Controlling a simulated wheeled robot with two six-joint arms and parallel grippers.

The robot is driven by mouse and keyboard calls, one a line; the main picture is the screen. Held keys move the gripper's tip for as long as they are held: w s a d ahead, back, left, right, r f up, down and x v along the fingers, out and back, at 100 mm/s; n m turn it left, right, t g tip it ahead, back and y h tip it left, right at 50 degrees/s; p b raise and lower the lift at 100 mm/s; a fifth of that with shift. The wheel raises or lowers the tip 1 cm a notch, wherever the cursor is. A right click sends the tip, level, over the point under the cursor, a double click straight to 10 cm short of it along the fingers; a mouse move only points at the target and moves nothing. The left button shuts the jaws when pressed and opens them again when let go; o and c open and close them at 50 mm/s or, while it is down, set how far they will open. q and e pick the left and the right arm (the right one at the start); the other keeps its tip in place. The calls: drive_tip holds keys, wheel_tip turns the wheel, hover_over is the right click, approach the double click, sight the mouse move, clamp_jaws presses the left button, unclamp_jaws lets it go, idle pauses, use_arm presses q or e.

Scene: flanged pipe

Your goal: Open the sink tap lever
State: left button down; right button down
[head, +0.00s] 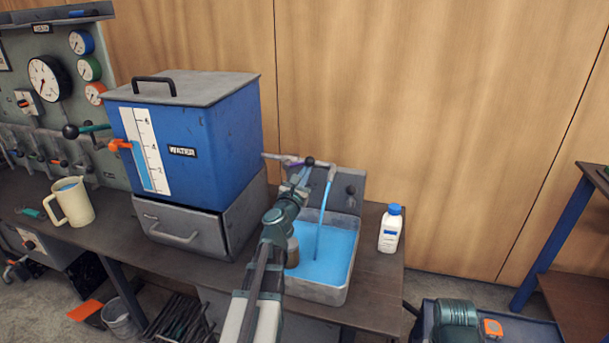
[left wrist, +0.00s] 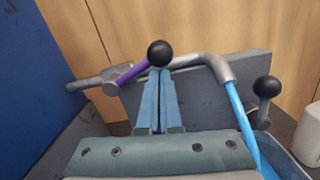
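The tap lever, a purple arm (left wrist: 132,72) ending in a black ball knob (left wrist: 160,53), shows in the left wrist view; the knob also shows in the head view (head: 309,161). A grey spout (left wrist: 215,66) bends right of it, and a blue water stream (left wrist: 240,120) runs down from it. In the head view the stream (head: 322,215) falls into the sink (head: 320,294), which holds blue water. My left gripper (left wrist: 158,72) has its blue fingers together, tips just below the knob; I cannot tell whether they touch it.
A second black-knobbed lever (left wrist: 267,86) stands right of the spout. A blue water tank (head: 220,140) stands left of the sink, a white bottle (head: 390,229) right of it. A brown cylinder (head: 292,254) is partly hidden behind my arm. A beige jug (head: 72,203) stands far left.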

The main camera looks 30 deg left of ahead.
use_arm(q)
wheel_tip(320, 180, up, 2)
drive_tip(key=n+p, duration=0.1)
drive_tip(key=n, duration=0.2)
drive_tip(key=shift+a+p, duration=0.1)
drive_tip(key=shift+p, duration=0.2)
drive_tip(key=r+n+p, duration=0.1)
drive_tip(key=n, duration=0.1)
drive_tip(key=a+r+n+y+p, duration=0.1)
drive_tip(key=n, duration=0.1)
drive_tip(key=shift+s+a+r+g, duration=0.15)
drive_tip(key=shift+a+g, duration=0.05)
drive_tip(key=shift+g, duration=0.1)
drive_tip(key=shift+a+r, duration=0.1)
